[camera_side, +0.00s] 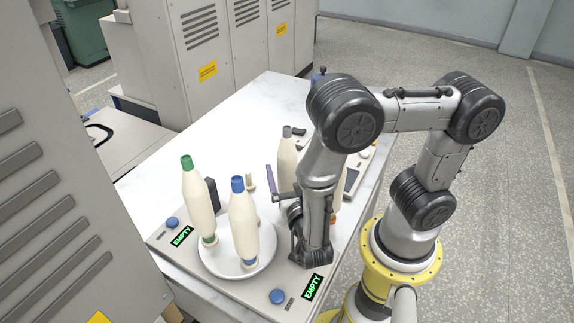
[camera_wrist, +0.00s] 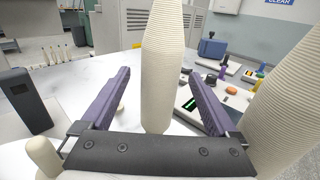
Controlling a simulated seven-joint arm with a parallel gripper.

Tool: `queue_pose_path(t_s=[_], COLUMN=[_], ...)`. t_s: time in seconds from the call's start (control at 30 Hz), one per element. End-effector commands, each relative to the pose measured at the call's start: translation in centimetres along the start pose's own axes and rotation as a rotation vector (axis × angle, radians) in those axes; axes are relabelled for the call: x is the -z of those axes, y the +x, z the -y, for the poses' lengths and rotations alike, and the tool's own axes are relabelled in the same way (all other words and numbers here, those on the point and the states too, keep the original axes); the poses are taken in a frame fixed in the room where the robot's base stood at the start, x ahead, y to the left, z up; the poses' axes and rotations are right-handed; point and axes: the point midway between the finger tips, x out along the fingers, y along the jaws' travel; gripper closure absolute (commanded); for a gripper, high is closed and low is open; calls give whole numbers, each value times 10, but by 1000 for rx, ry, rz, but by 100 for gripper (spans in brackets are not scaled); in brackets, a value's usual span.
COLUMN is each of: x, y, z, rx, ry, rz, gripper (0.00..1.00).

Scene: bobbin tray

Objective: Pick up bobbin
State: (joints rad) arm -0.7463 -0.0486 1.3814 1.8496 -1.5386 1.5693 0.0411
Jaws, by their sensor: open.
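Cream bobbins stand upright around a round white plate (camera_side: 236,275). One has a green top (camera_side: 195,197), one a blue top (camera_side: 243,220), one a grey top (camera_side: 287,158). My gripper (camera_side: 281,182) is low at the plate's right side, by the grey-topped bobbin; one purple finger shows clearly there. In the wrist view my gripper (camera_wrist: 160,75) is open, with a cream bobbin (camera_wrist: 158,60) upright between or just beyond its two purple fingers. Gaps show on both sides of it. Its top is cut off. Another bobbin (camera_wrist: 290,110) is close at the right, partly out of frame.
A small cream peg (camera_wrist: 43,157) and a dark block (camera_wrist: 24,98) stand at the left of the wrist view. The grey base has blue buttons (camera_side: 277,296) and green EMPTY signs (camera_side: 312,287). The white table (camera_side: 240,115) is bare behind the plate.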

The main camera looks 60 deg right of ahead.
Motion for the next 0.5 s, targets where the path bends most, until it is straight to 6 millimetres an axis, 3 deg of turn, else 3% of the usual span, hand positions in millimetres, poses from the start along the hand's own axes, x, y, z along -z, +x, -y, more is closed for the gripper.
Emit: queue_pose_path(t_s=[0.17,0.5], x=[4,4], y=[4,39], z=[0,1], rx=[3,6], ry=[1,0], rz=[0,0], gripper=[6,6])
